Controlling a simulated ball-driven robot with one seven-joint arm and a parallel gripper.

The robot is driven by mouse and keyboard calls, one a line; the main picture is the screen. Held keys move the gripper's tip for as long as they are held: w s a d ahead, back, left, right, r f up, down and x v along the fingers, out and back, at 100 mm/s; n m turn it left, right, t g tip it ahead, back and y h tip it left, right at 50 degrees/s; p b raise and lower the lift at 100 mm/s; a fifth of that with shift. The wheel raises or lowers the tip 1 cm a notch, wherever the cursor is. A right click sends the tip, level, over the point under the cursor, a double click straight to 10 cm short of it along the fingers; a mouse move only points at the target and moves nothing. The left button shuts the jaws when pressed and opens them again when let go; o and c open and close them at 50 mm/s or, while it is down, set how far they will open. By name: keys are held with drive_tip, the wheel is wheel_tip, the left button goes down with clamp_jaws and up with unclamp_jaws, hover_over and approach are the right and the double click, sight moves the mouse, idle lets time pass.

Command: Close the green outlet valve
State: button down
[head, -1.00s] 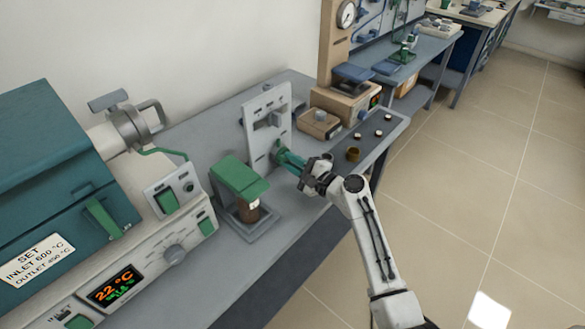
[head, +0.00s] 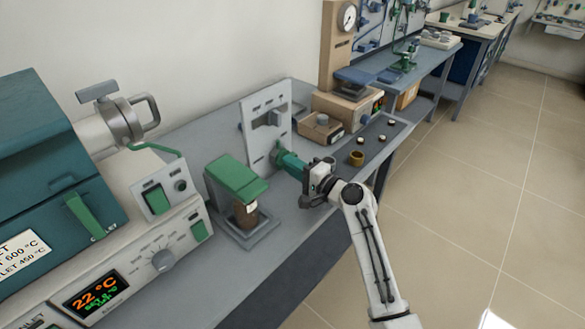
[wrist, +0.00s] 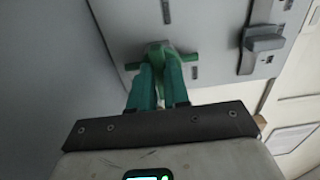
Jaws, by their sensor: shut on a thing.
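The green valve handle (wrist: 187,58) is on an upright light-grey panel (head: 255,150) on the bench. In the wrist view it has short arms to both sides and a green bar above. My gripper (wrist: 160,60) has its teal fingers closed together on the middle of this handle. In the head view my gripper (head: 283,155) reaches the lower right part of the panel, and its fingers hide most of the handle. A grey handle (head: 273,118) sits higher on the same panel; it also shows at the right in the wrist view (wrist: 264,43).
A green-topped stand with a brown jar (head: 244,213) is left of my gripper. The teal furnace (head: 40,150) with its control panel fills the left. A brass cup (head: 356,158) and small white-topped pieces lie to the right. The floor at right is clear.

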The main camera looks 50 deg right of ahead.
drive_tip(key=shift+f, duration=0.1)
drive_tip(key=c, duration=1.1)
unclamp_jaws()
drive_tip(key=s, duration=1)
drive_tip(key=shift+s+d, duration=0.15)
drive_tip(key=shift+s, duration=0.25)
